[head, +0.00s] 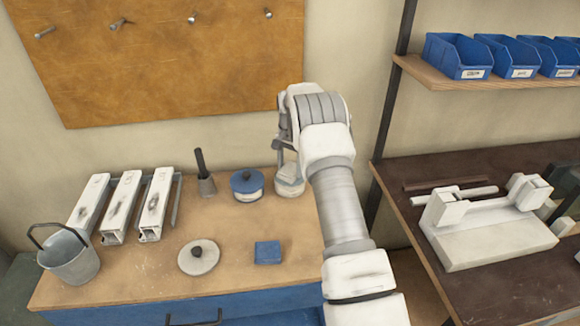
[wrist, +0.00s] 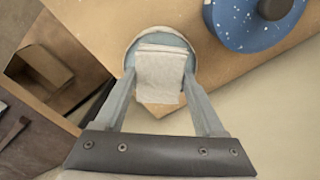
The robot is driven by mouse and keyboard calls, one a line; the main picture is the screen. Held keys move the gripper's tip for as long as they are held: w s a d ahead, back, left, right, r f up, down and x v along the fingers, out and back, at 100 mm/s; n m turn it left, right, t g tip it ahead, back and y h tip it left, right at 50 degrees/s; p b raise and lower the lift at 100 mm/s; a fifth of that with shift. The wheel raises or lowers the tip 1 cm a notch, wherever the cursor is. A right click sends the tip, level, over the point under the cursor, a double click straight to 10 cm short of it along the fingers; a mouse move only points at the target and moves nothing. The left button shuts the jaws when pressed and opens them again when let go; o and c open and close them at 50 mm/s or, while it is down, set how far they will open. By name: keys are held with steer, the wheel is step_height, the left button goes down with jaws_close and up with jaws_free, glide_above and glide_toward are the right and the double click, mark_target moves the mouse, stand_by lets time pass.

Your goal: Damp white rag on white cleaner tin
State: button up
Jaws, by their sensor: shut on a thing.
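The white rag (wrist: 160,72) is a small folded pad between the fingers of my gripper (wrist: 160,88) in the wrist view. My gripper (head: 287,160) is shut on it. The round white cleaner tin (wrist: 133,50) is directly beneath, with a pale blue-grey top showing around the rag. In the head view the tin (head: 289,190) stands at the bench's back right, below my gripper. The rag is at the tin's top; whether it rests there or hangs just above, I cannot tell.
A blue lidded tin (head: 247,186) stands close left of the white tin, with a brush pot (head: 206,186) beyond. A loose white lid (head: 198,258) and a blue cloth (head: 267,252) lie in front. Profiles (head: 122,208) and a bucket (head: 68,258) are at left.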

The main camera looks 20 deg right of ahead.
steer(key=shift+s+f+b, duration=0.1)
steer(key=shift+f+b, duration=0.4)
steer(key=shift+f, duration=0.2)
stand_by(1.6)
steer(key=shift+r+p, duration=1.9)
steer(key=shift+r, duration=1.7)
